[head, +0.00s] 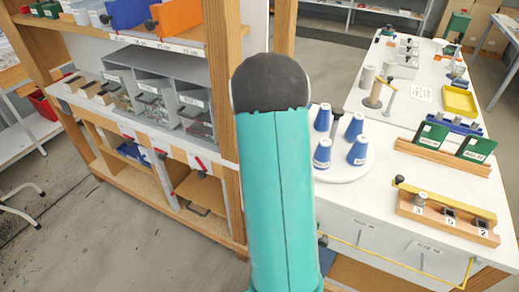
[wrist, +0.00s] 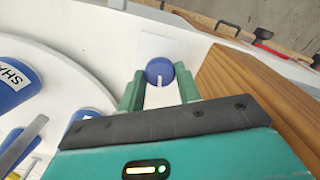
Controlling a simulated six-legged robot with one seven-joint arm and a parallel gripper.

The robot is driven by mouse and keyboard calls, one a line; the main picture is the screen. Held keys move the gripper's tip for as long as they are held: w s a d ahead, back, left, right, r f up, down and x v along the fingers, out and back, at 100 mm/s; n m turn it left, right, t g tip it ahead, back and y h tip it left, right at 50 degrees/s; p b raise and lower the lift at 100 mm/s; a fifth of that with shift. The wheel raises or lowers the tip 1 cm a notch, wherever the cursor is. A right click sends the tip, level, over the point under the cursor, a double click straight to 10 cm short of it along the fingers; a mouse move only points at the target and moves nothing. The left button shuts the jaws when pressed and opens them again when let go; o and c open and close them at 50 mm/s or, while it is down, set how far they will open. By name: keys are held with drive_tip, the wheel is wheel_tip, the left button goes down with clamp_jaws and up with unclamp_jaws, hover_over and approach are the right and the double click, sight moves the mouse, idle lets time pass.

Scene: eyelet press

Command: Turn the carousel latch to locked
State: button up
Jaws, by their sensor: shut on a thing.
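The carousel latch (wrist: 160,68) is a round blue knob with a white pointer line, set on a white square plate, in the wrist view. The line runs roughly up and down in that picture. My gripper (wrist: 160,88) has its two green fingers on either side of the knob, shut on it. The carousel, a white disc (head: 342,172) with several blue cones (head: 357,151), shows in the head view; part of its disc is at left in the wrist view (wrist: 75,75). My teal arm hides the latch and my gripper in the head view.
A wooden block (wrist: 240,85) stands close right of my gripper in the wrist view. In the head view, a wooden rack with green boxes (head: 432,136) and a wooden block with numbered slots (head: 447,218) are right of the carousel. A wooden shelf (head: 226,80) stands left.

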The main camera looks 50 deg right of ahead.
drive_tip(key=shift+m, duration=1.2)
drive_tip(key=o, duration=1)
drive_tip(key=shift+c, duration=0.2)
drive_tip(key=shift+r, duration=0.15)
wheel_tip(320, 180, up, 14)
drive_tip(key=shift+f, duration=0.2)
